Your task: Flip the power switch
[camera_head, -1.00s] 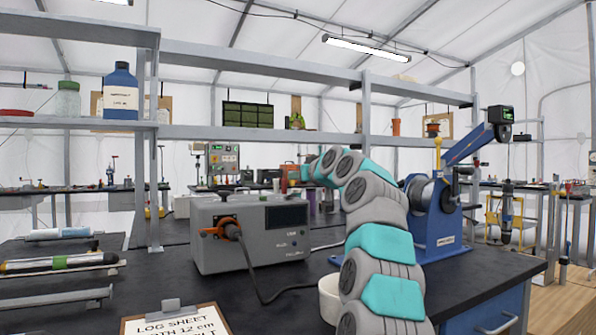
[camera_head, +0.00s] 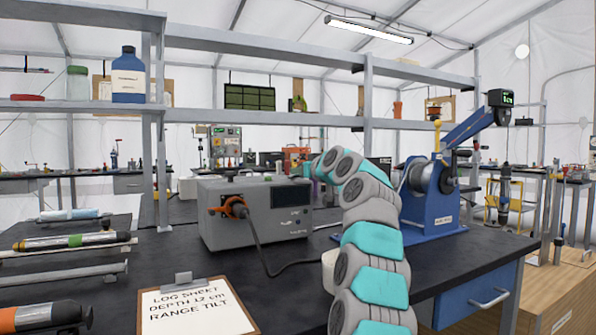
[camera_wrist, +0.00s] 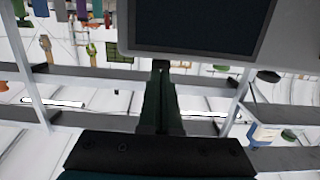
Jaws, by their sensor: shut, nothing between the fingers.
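A grey instrument box (camera_head: 225,225) stands on the black bench in the head view. It has a dark screen (camera_head: 291,197), an orange plug with a cable on its front, and small marks or controls below the screen. I cannot make out the power switch for certain. In the wrist view, which looks upside down, a dark screen (camera_wrist: 195,22) in a grey frame fills the upper middle. My gripper (camera_wrist: 160,68) is shut and empty, its fingertips close to the frame's edge in the picture; I cannot tell whether they touch. In the head view my arm hides the gripper.
A blue winch (camera_head: 428,200) stands on the bench at right. A clipboard (camera_head: 195,310) lies in front of the box, and the plug's cable (camera_head: 262,255) runs across the bench. Shelf rails and posts (camera_head: 368,105) rise behind. Core tubes (camera_head: 70,241) lie at left.

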